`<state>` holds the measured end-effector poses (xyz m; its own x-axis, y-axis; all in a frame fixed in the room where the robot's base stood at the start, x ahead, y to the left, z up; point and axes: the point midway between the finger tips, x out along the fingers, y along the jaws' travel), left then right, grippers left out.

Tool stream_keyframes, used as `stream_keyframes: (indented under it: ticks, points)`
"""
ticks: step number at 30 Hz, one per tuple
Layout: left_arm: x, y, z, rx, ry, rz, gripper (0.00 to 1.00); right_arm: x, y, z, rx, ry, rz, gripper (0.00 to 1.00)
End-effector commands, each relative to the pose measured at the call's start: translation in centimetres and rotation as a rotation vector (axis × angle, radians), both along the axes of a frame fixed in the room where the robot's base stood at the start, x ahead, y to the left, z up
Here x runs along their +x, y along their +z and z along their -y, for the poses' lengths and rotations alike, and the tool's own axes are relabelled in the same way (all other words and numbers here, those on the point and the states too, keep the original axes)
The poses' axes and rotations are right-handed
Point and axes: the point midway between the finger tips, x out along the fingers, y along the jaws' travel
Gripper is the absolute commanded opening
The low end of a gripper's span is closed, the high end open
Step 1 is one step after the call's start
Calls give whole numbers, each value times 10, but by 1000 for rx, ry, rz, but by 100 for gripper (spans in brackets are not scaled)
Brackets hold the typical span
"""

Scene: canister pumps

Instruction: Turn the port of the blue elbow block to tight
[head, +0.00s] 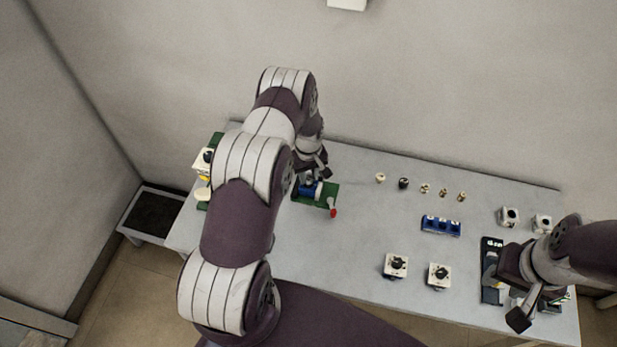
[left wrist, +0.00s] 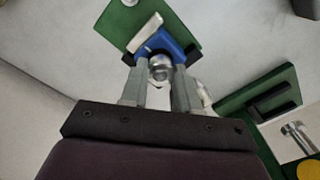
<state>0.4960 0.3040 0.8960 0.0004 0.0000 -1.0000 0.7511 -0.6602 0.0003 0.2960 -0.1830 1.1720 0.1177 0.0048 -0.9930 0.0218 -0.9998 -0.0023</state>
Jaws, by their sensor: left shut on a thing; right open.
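The blue elbow block (head: 318,191) sits on a green plate (head: 300,206) near the back middle of the table. My left gripper (head: 309,175) is over it from behind. In the left wrist view the blue block (left wrist: 174,50) shows with a silver round port (left wrist: 161,68) on it. The fingers of my left gripper (left wrist: 160,76) are on either side of that port and shut on it. Any tightness mark is too small to read. My right gripper (head: 536,308) is open and empty at the table's right front, beside a black tray.
A red knob (head: 333,213) stands at the green plate's corner. Several small fittings (head: 425,188), a blue rack (head: 440,226), white blocks with black tops (head: 396,265) and a black tray (head: 489,294) are to the right. Another green plate (head: 216,140) is at the left. The table's centre is clear.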

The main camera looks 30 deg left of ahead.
Motion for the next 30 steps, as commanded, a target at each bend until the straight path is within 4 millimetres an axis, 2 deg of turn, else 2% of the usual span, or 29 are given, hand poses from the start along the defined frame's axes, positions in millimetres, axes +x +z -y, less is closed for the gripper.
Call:
stream_keyframes:
  ticks: [1,12,21,30]
  points:
    - [0,-5,0,0,-40,1,0,0,-11,0,0,0,0,43]
    - [0,-4,0,-1,-392,-1,0,0,-42,0,0,0,0,43]
    - [0,-3,0,0,-647,0,0,0,-59,0,0,0,0,43]
    - [0,-1,0,0,-817,0,0,0,-68,0,0,0,0,43]
